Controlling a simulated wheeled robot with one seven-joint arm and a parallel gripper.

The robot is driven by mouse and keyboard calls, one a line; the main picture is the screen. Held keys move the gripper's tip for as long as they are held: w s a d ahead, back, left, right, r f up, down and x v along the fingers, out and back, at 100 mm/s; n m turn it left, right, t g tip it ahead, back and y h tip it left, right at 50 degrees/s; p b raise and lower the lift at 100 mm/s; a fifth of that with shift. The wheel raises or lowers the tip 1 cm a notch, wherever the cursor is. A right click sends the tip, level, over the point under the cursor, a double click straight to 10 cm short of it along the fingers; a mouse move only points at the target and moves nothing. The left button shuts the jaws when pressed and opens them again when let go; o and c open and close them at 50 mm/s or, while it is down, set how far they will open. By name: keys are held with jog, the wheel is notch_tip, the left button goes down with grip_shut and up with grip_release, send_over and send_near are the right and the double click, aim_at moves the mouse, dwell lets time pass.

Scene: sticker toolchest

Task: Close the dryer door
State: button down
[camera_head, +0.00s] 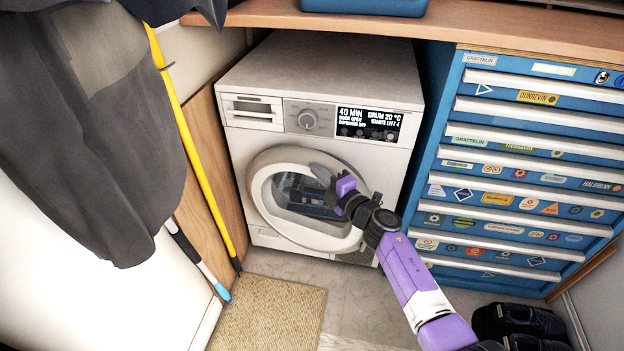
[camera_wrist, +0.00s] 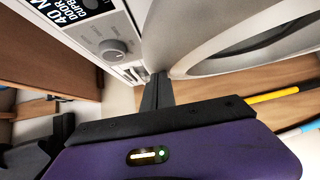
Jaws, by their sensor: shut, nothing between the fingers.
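The white dryer (camera_head: 330,65) stands under the wooden counter, and its display (camera_head: 368,125) reads "DOOR OPEN". Its round door (camera_head: 262,195), with a pale rim and dark glass, appears to stand ajar, but the size of the gap is hard to tell. My gripper (camera_head: 328,183) is in front of the door's right part and hides some of it. In the wrist view my shut, empty fingers (camera_wrist: 157,92) point toward the dryer front, close to the rim of the door (camera_wrist: 205,45). I cannot tell whether they touch it. The dryer's knob (camera_wrist: 112,48) is to their left.
A blue drawer chest (camera_head: 510,190) with stickers stands right of the dryer. A yellow pole (camera_head: 185,125) and dark hanging clothes (camera_head: 90,140) are on the left. A tan mat (camera_head: 268,315) lies on the floor, and black shoes (camera_head: 518,325) stand at the lower right.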

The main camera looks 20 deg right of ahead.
aim_at(329, 160)
jog(key=w+d+b, duration=0.1)
jog(key=w+d, duration=0.1)
jog(key=w+d+b, duration=0.1)
jog(key=w+d, duration=0.1)
jog(key=shift+w+d+f+b, duration=0.15)
jog(key=shift+d+b, duration=0.1)
jog(key=shift+b, duration=0.15)
jog(key=shift+w+d+r+b, duration=0.35)
jog(key=shift+d+r, duration=0.15)
jog(key=shift+d, duration=0.1)
jog(key=p+v, duration=0.1)
jog(key=v, duration=0.1)
jog(key=p+v, duration=0.2)
jog(key=a+p+v, duration=0.1)
jog(key=v, duration=0.2)
jog(key=shift+s+f+p, duration=0.1)
jog(key=shift+f+p, duration=0.2)
jog(key=shift+p, duration=0.1)
jog(key=shift+s+f, duration=0.15)
jog(key=shift+s, duration=0.5)
